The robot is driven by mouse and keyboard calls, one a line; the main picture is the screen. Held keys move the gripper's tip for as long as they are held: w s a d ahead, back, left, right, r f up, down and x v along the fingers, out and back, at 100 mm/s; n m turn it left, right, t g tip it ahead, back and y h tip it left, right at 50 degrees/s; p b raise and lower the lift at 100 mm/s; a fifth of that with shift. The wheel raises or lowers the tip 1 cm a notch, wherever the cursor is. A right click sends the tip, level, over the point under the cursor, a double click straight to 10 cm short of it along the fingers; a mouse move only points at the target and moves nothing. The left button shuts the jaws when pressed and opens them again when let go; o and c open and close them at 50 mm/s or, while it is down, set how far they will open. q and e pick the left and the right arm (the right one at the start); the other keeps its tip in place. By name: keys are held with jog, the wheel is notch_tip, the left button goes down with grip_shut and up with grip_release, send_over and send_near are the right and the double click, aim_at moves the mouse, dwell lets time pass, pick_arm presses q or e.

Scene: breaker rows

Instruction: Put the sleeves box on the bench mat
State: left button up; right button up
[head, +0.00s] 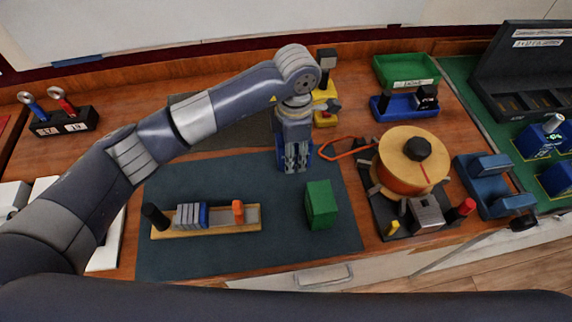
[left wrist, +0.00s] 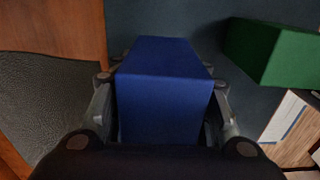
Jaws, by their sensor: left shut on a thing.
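My left gripper (head: 295,168) is shut on a blue box (left wrist: 165,95), with one finger on each side of it in the left wrist view. In the head view the gripper mostly hides this box, over the back right part of the dark bench mat (head: 245,175). I cannot tell whether the box touches the mat. A green box (head: 321,204) stands on the mat's right part, and it also shows in the left wrist view (left wrist: 275,50). No readable label tells which box is the sleeves box. My right gripper is not in view.
A wooden rail with breakers (head: 207,230) lies on the mat's front left. A cable spool (head: 408,160) stands right of the mat, with an orange cable loop (head: 345,149) near the gripper. A green tray (head: 407,70) is at the back. The mat's middle is clear.

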pick_arm(q)
jog(key=shift+f, duration=0.3)
jog(key=shift+d+f, duration=0.1)
jog(key=shift+f, duration=0.2)
notch_tip(320, 180, down, 3)
jog(key=shift+f+p, duration=0.1)
jog(key=shift+p, duration=0.55)
jog(key=shift+f+b, duration=0.25)
jog(key=shift+b, duration=0.05)
jog(key=o, duration=1.3)
jog(key=shift+c, duration=0.2)
jog(key=shift+r, duration=0.1)
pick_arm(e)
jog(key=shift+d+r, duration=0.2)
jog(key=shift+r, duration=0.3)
